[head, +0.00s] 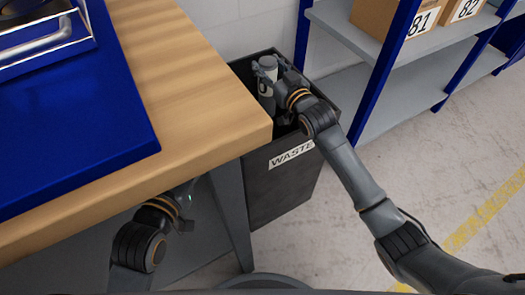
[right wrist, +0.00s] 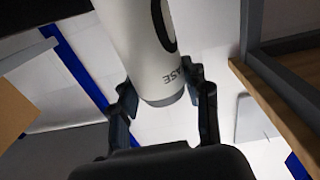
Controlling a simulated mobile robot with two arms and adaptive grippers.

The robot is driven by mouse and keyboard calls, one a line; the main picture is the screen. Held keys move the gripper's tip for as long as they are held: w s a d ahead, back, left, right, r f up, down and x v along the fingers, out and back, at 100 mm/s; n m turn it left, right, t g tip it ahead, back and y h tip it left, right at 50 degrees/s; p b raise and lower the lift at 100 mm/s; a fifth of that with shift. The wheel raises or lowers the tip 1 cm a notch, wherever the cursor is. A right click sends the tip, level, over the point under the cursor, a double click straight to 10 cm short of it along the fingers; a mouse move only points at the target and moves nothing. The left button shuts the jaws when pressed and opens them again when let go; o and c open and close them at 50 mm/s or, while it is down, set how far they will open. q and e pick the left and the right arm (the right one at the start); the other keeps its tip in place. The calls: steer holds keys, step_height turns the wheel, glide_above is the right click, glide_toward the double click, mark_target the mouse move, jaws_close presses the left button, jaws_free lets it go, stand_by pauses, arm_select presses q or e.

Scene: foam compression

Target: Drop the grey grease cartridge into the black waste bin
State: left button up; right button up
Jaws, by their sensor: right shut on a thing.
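The grey grease cartridge (head: 267,69) is a pale cylinder in my right gripper (head: 268,78), above the opening of the black waste bin (head: 282,185). In the right wrist view the cartridge (right wrist: 147,50) sits between the two fingers of the gripper (right wrist: 163,98), and part of its dark lettering shows. The bin stands on the floor at the right end of the workbench, with a "WASTE" label on its front.
The wooden workbench (head: 205,85) with a blue mat (head: 75,130) fills the left, close beside the bin. A blue and grey shelf (head: 400,95) with boxes (head: 388,15) stands behind the bin to the right. The floor at the right is clear.

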steer(key=o, duration=1.3)
step_height(320, 180, up, 10)
steer(key=shift+r, duration=0.1)
